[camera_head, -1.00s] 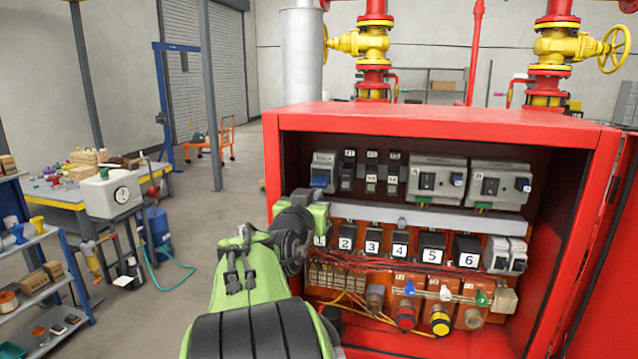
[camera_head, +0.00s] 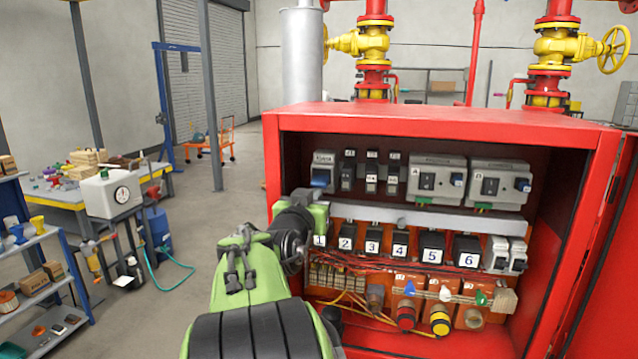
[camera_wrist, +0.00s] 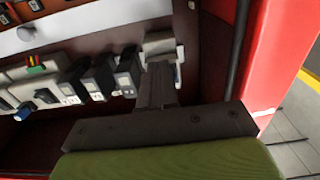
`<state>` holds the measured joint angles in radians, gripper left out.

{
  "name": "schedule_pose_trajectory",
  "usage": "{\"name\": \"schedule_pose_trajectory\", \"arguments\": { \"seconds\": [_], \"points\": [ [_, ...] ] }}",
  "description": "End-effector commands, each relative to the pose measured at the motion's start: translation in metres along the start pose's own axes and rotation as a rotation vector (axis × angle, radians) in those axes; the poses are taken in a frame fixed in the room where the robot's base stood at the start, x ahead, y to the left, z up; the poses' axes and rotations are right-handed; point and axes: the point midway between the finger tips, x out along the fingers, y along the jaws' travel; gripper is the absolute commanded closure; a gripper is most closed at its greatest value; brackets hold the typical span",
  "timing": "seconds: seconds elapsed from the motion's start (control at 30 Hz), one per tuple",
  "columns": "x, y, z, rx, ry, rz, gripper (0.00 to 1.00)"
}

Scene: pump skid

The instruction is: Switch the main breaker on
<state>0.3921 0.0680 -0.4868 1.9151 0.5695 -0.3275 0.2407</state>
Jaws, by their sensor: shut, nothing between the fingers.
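The main breaker (camera_head: 322,172) is a grey block with a blue lever, at the left end of the top row inside the red cabinet. The lever sits low on its face; its on or off state is too small to read. My gripper (camera_head: 318,203) is just below the breaker at the cabinet's left opening. In the wrist view the shut, empty fingers (camera_wrist: 158,78) reach up to the grey breaker (camera_wrist: 160,44) and hide part of it. I cannot tell whether they touch it.
Several small black breakers (camera_head: 371,172) and two grey switch units (camera_head: 437,181) stand to the right in the same row. A grey rail (camera_head: 400,217) and numbered relays (camera_head: 432,247) lie below. The red cabinet's left wall (camera_head: 271,165) is close to my gripper.

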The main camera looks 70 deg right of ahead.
Motion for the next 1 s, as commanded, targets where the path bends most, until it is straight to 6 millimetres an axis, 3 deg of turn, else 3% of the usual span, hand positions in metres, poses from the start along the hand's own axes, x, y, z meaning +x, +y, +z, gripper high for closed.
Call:
{"name": "schedule_pose_trajectory", "arguments": {
  "seconds": [0.77,1.0],
  "points": [
    [0.001,0.001,-0.023,-0.001,0.001,0.003,1.00],
    [-0.017,0.000,-0.018,0.002,0.000,-0.001,1.00]
  ]
}}
